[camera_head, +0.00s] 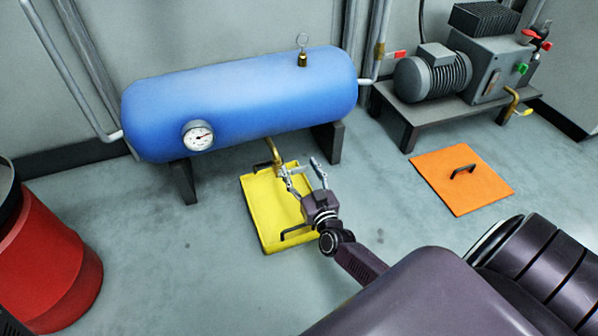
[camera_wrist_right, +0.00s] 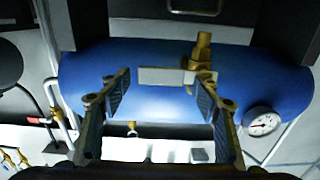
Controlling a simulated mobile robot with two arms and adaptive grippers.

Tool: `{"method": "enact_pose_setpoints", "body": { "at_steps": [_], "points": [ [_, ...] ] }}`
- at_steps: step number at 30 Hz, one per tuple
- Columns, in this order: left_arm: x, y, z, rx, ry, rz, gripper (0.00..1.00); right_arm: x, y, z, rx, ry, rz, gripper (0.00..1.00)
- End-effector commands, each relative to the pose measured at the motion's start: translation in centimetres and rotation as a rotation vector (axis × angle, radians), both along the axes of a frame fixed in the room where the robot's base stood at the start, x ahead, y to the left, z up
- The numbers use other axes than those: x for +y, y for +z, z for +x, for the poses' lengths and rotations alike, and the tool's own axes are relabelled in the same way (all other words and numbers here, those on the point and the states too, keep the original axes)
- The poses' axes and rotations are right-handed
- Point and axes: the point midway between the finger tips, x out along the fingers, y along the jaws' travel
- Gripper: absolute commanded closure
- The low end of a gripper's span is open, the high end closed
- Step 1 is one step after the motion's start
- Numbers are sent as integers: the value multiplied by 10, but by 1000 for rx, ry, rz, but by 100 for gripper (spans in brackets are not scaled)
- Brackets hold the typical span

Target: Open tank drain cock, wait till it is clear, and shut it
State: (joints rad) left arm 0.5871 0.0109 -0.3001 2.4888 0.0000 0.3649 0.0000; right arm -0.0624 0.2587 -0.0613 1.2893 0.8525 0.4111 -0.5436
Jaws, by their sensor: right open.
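The blue tank (camera_head: 240,95) lies on dark legs, with a round gauge (camera_head: 197,135) on its end. Its brass drain cock (camera_head: 273,150) hangs from the underside above a yellow tray (camera_head: 262,215). In the right wrist view the brass cock (camera_wrist_right: 203,50) has a flat pale lever (camera_wrist_right: 160,76) set crosswise to its body. My right gripper (camera_head: 302,170) is open close to the cock. In the wrist view its fingers (camera_wrist_right: 161,88) stand apart, with the lever across the gap near their tips; contact cannot be told. No liquid shows. My left gripper is not in view.
A red drum (camera_head: 50,255) stands at left. An orange plate with a handle (camera_head: 462,180) lies on the floor at right. A motor unit (camera_head: 435,75) stands on a grey bench behind it. A brass fitting with a ring (camera_head: 302,55) tops the tank. Floor left of the tray is clear.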

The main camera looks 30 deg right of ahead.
Motion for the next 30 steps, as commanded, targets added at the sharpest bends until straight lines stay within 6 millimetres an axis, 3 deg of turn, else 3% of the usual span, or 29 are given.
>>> {"method": "enact_pose_setpoints", "body": {
  "at_steps": [12,28,30],
  "points": [
    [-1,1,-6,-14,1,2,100,-2,1,9,0,0,1,43],
    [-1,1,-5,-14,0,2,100,-2,1,9,-1,1,1,100],
    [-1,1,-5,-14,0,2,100,-2,1,9,0,1,1,100]
  ]
}}
